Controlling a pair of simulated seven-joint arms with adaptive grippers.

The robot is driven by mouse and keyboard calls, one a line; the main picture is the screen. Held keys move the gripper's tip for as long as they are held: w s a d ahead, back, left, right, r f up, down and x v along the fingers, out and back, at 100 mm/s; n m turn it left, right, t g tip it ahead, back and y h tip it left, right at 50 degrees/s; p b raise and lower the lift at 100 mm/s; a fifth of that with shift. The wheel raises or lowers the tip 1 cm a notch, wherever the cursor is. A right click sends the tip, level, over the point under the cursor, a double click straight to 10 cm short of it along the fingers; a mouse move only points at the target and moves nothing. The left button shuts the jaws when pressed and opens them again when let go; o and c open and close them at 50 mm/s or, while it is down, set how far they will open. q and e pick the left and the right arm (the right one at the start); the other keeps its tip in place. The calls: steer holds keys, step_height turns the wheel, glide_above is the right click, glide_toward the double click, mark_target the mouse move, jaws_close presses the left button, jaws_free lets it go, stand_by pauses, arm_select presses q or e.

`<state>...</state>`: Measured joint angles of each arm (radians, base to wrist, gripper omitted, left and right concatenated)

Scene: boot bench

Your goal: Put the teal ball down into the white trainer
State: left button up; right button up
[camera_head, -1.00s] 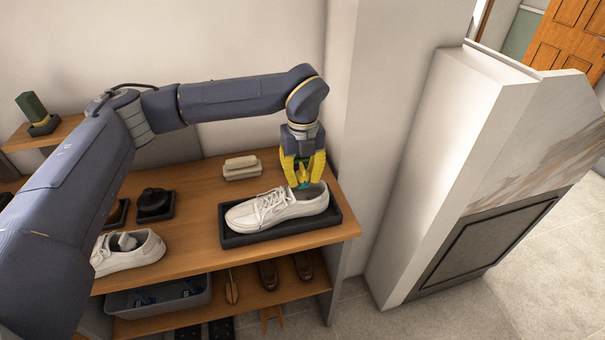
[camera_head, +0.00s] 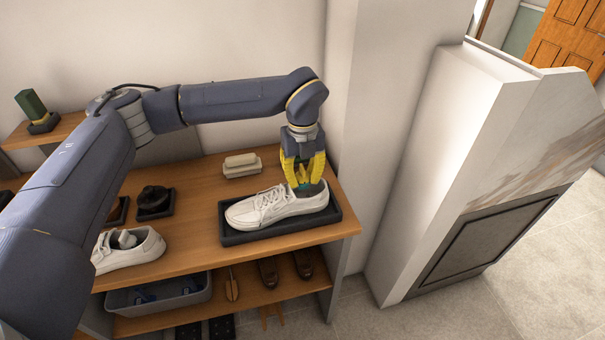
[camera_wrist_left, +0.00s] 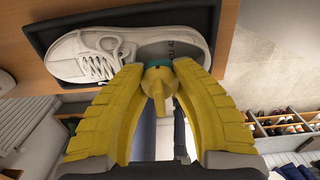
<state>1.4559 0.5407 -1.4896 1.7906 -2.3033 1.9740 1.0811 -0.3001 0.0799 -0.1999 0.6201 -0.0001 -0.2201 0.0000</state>
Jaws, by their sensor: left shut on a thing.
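The white trainer (camera_head: 278,208) lies on its sole in a black tray (camera_head: 335,214) on the wooden bench, toe to the left, its opening at the right. It also shows in the left wrist view (camera_wrist_left: 80,55), where the grey insole (camera_wrist_left: 165,48) is visible. My left gripper (camera_head: 304,184) points down over the trainer's opening, shut on the teal ball (camera_head: 305,187). The ball is at the opening, mostly hidden by the yellow fingers; a teal sliver shows between the fingertips in the wrist view (camera_wrist_left: 155,63). I cannot tell whether it touches the insole. My right gripper is out of view.
A second white shoe (camera_head: 130,249) stands at the bench's left. A pale block-like item (camera_head: 242,165) sits behind the tray, and a dark item (camera_head: 154,199) to its left. A wall pillar (camera_head: 385,100) rises close right of the bench. A grey bin (camera_head: 160,295) is on the lower shelf.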

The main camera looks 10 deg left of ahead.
mark_target(303, 167)
arm_select(q)
steer(key=shift+f, duration=1.25)
steer(key=o, duration=1)
steer(key=shift+f, duration=0.1)
steer(key=shift+r, duration=4.55)
